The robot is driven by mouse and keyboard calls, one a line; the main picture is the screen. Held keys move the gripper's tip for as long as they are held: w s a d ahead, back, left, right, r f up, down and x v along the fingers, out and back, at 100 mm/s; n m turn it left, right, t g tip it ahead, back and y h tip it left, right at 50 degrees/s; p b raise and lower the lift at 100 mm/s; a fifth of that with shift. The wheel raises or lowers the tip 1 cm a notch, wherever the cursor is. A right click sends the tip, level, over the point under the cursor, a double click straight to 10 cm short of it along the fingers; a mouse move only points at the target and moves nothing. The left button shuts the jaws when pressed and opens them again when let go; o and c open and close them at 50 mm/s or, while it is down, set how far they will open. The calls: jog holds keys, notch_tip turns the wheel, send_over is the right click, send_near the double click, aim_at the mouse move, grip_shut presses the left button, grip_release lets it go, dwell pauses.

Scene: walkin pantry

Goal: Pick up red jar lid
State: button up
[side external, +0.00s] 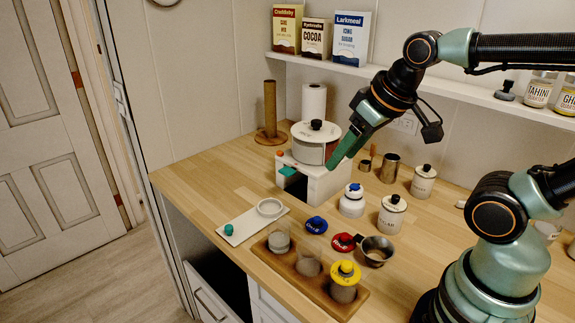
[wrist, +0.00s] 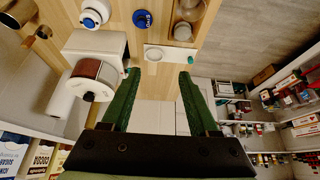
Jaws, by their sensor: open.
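The red jar lid (side external: 343,242) lies on the wooden counter in the side view, between a blue lid (side external: 316,225) and a small metal pan (side external: 376,250). It has a dark raised part on top. I do not see it in the wrist view. My gripper (side external: 333,163) hangs well above the counter, behind the red lid and near the white pot. In the wrist view my green gripper (wrist: 158,72) has its fingers wide apart with nothing between them. The blue lid also shows there (wrist: 142,18).
A wooden tray (side external: 284,268) with several jars, one yellow-lidded (side external: 346,272), stands in front of the red lid. A blue-topped white jar (side external: 352,201) and a lidded canister (side external: 391,214) stand behind. A white pot (side external: 314,150) sits on a white stand (side external: 318,182).

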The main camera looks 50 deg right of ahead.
jog(key=n+g, duration=0.6)
jog(key=n, duration=0.4)
send_near(346, 235)
jog(key=shift+s+f, duration=0.15)
jog(key=shift+f, duration=4.3)
grip_shut()
